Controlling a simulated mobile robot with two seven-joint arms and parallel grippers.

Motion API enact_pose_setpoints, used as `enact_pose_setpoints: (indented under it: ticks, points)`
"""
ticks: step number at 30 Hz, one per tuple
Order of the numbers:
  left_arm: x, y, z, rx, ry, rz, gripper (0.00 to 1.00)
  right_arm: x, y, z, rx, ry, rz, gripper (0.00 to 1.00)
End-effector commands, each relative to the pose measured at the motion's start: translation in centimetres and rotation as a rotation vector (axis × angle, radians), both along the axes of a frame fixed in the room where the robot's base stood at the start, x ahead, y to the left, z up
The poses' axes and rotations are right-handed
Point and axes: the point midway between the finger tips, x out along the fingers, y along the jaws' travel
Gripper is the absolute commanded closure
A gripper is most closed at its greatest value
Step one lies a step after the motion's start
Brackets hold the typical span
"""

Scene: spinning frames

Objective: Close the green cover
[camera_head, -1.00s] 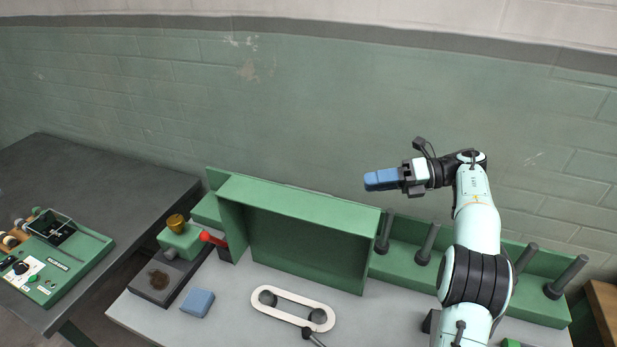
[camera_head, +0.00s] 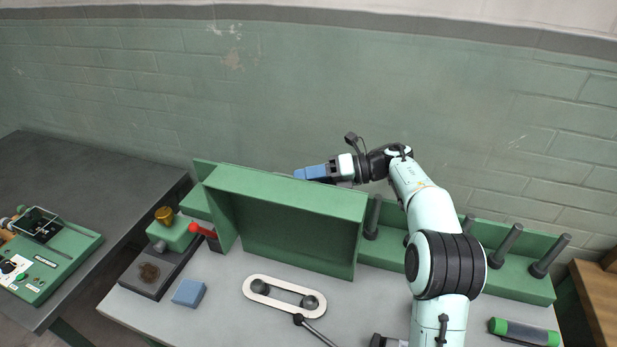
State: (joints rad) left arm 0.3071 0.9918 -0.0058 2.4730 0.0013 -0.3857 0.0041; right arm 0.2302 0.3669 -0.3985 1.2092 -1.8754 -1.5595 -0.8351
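The green cover (camera_head: 290,197) stands raised on edge at the back of the grey workbench, its hollow inner side facing me. My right gripper (camera_head: 312,173) is above and behind the cover's top edge, pointing left. Its blue fingers look close together, but the cover's edge hides part of them, and I cannot tell whether they touch the cover. My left gripper is not in view.
A white oblong link with two dark rollers (camera_head: 283,294) lies in front of the cover. A red-knobbed lever (camera_head: 199,229) and a blue block (camera_head: 189,292) are at left. Dark spindles (camera_head: 505,244) stand along the green rail at right. A green-black cylinder (camera_head: 524,332) lies at front right.

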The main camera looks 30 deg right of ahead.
Motion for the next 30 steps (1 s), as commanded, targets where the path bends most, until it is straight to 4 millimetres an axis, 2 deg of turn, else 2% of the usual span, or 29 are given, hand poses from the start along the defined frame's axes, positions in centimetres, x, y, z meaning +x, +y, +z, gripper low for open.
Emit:
enact_pose_setpoints:
  ticks: [4, 5, 6, 8, 20, 26, 30]
  points:
    - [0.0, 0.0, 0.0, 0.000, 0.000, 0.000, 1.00, 0.0, 0.0, 0.0, 0.001, 0.000, 0.001, 0.62]
    - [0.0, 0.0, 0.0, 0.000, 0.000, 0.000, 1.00, 0.0, 0.0, 0.0, 0.001, 0.000, 0.001, 0.68]
    - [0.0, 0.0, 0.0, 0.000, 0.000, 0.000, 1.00, 0.0, 0.0, 0.0, 0.001, 0.000, 0.001, 0.81]
    - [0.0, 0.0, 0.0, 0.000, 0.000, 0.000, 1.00, 0.0, 0.0, 0.0, 0.001, 0.000, 0.001, 1.00]
    - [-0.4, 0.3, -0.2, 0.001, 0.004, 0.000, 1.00, -0.1, 0.1, 0.0, -0.015, -0.013, 0.000, 1.00]
    - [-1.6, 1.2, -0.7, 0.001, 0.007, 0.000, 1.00, -0.9, 0.9, 0.0, -0.050, -0.044, 0.001, 1.00]
    - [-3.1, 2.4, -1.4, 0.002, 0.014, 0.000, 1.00, -1.6, 1.8, 0.0, -0.097, -0.084, 0.000, 1.00]
